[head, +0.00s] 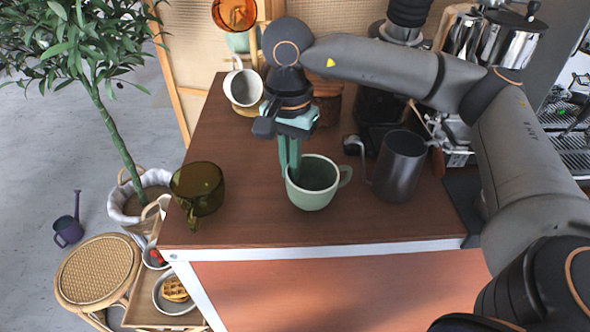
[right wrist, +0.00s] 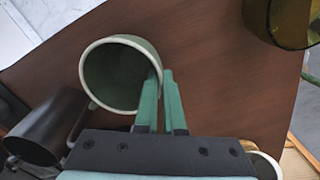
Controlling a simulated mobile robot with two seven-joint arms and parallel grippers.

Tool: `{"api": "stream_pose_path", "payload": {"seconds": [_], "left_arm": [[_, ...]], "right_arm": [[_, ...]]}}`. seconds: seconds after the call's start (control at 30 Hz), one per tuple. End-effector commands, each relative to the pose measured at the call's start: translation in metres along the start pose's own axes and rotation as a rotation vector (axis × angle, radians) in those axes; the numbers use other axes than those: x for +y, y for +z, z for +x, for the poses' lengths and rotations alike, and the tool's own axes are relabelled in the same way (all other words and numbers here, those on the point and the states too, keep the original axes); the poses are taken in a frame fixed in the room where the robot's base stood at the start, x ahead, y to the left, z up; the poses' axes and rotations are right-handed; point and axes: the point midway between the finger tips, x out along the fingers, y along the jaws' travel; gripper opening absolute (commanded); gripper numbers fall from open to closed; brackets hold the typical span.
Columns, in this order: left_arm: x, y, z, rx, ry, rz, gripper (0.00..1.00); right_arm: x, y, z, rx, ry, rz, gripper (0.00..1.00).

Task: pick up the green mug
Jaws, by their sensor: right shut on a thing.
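The green mug (head: 318,190) is upright near the front edge of the brown cart top, its handle to the right in the head view. My right gripper (head: 290,172) reaches down at its left side and is shut on the rim wall. In the right wrist view the mug (right wrist: 112,72) lies left of the fingers (right wrist: 163,90), with one fingertip inside the rim and the other outside. I cannot tell for sure whether its base touches the top. My left gripper is not in view.
A dark grey pitcher (head: 400,165) stands close to the right of the mug. An amber-green glass mug (head: 197,188) stands at the left front edge. A white mug (head: 243,87) hangs at the back left. The cart top (head: 245,215) is bare between the glass and green mugs.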

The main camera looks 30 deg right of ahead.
Motion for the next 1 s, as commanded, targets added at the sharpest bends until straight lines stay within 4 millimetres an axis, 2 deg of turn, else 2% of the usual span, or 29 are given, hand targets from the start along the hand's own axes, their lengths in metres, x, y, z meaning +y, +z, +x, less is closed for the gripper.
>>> {"api": "stream_pose_path", "payload": {"seconds": [0.17,0.43,0.7,1.0], "left_arm": [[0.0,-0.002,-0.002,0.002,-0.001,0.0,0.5],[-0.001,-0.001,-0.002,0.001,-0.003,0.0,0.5],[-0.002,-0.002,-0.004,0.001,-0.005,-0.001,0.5],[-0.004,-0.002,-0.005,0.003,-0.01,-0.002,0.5]], "right_arm": [[0.001,0.002,-0.028,0.001,-0.006,-0.004,0.0],[0.037,0.036,-0.086,0.004,-0.008,-0.007,0.0],[0.082,0.079,-0.112,0.004,-0.006,-0.005,0.0],[0.1,0.098,-0.122,0.0,-0.002,-0.002,0.0]]}}
